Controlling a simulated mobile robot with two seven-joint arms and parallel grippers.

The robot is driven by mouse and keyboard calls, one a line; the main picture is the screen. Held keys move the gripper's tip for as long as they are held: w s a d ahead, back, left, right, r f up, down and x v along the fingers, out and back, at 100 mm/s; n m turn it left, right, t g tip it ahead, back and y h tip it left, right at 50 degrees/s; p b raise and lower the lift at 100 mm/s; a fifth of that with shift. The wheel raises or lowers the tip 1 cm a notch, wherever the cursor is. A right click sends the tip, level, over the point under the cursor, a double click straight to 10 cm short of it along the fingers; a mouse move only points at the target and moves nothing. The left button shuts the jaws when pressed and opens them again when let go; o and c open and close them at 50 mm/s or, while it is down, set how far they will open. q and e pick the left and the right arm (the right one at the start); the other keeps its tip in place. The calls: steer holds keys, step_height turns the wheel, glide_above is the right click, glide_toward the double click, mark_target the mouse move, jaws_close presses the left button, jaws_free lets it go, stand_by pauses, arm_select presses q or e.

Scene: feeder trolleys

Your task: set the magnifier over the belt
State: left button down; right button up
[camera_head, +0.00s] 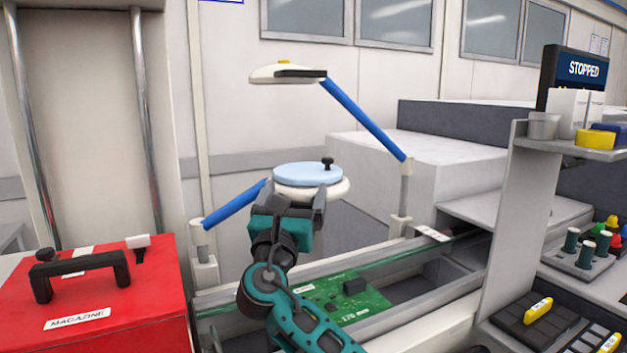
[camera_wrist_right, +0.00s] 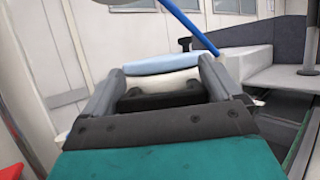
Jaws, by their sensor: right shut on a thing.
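The magnifier (camera_head: 308,174) has a round white head with a pale blue lens and a small black knob on top. A blue arm (camera_head: 236,205) joins it to a post at the left end of the belt. My right gripper (camera_head: 288,203) is shut on the near side of the magnifier's head. The right wrist view shows the head (camera_wrist_right: 158,65) between both fingers, with a dark part nearest the palm. The head is raised above the belt channel (camera_head: 420,284), appearing towards its back left; exact overlap is unclear. My left gripper is out of view.
A green circuit board (camera_head: 352,300) lies in the channel below. A lamp (camera_head: 288,74) on another blue arm hangs above the magnifier. A red magazine box (camera_head: 110,300) stands at left. A control stand (camera_head: 515,220) and a screen reading STOPPED (camera_head: 583,68) are at right.

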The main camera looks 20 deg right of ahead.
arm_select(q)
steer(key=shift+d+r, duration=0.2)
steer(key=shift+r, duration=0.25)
arm_select(e)
steer(key=s+a+m+g+h, duration=0.2)
steer(key=a+g+h, duration=0.1)
steer(key=a, duration=0.2)
steer(key=shift+s+a+h, duration=0.2)
steer(key=shift+s+h, duration=0.1)
steer(key=shift+s, duration=0.1)
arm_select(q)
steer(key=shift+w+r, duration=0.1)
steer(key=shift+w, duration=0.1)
arm_select(e)
steer(key=o, duration=1.2)
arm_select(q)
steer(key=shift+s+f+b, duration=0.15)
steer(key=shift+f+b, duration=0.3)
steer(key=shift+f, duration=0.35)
arm_select(e)
steer(key=v, duration=1.3)
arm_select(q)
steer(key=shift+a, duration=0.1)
